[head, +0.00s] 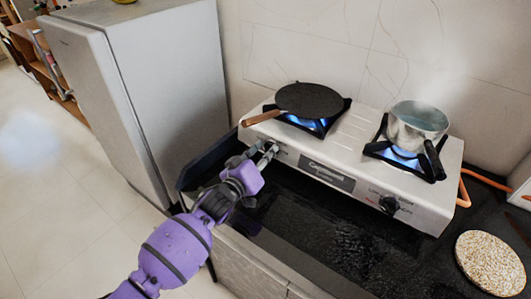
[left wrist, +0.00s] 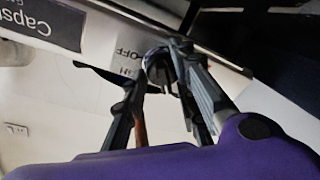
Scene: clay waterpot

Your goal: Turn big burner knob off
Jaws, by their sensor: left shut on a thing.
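A white two-burner gas stove (head: 345,140) stands on the dark counter. Blue flames show under both the black flat pan (head: 311,99) on the left burner and the steaming metal pot (head: 416,128) on the right burner. My left gripper (head: 267,155) is at the left front knob, shut on it. In the left wrist view, the dark knob (left wrist: 158,66) sits between the fingers, beside "OFF" lettering on the panel; the fingers partly hide it. The right knob (head: 389,204) is free on the front panel. My right gripper is not in view.
A grey fridge (head: 140,90) stands left of the stove. A round speckled trivet (head: 490,263) lies on the counter at lower right. An orange gas hose (head: 487,180) runs from the stove's right side. The dark counter (head: 330,235) in front of the stove is clear.

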